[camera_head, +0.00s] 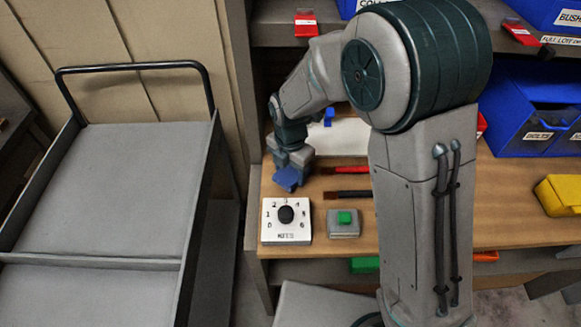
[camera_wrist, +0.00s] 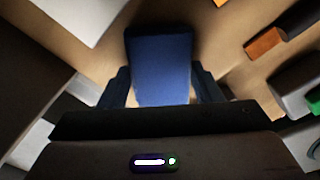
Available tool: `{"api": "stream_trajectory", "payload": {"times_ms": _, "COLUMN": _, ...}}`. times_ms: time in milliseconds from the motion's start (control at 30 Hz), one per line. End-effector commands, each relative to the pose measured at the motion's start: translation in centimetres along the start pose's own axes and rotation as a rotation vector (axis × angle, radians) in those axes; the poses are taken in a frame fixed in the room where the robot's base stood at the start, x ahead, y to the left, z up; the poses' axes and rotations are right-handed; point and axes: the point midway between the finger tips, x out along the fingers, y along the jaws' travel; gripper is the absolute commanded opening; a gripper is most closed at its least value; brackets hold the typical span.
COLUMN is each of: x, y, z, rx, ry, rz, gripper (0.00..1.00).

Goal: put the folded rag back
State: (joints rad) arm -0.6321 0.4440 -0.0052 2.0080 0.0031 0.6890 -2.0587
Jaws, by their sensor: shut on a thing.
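The folded rag (camera_head: 287,179) is a small blue block of cloth at the left end of the wooden bench, below my gripper (camera_head: 292,172). In the wrist view the rag (camera_wrist: 160,65) fills the middle, between the two dark fingers of my gripper (camera_wrist: 162,88). My gripper is shut on the rag. Whether the rag touches the bench top or hangs just above it I cannot tell.
A white dial box (camera_head: 285,222) and a grey box with a green button (camera_head: 344,222) stand in front. Red and dark tools (camera_head: 346,170) lie to the right. A white sheet (camera_head: 345,136) lies behind. A grey cart (camera_head: 90,261) stands left of the bench.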

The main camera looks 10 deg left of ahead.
Motion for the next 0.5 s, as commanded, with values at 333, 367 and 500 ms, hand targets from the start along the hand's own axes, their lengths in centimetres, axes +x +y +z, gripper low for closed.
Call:
{"api": "stream_trajectory", "payload": {"times_ms": 333, "x": 0.29, "y": -0.03, "z": 0.04, "rx": 0.001, "ry": 0.000, "rz": 0.000, "gripper": 0.69}}
{"api": "stream_trajectory", "payload": {"times_ms": 367, "x": 0.28, "y": -0.03, "z": 0.03, "rx": 0.001, "ry": 0.000, "rz": 0.000, "gripper": 0.78}}
{"api": "stream_trajectory", "payload": {"times_ms": 500, "x": 0.27, "y": -0.03, "z": 0.02, "rx": 0.000, "ry": 0.000, "rz": 0.000, "gripper": 0.81}}
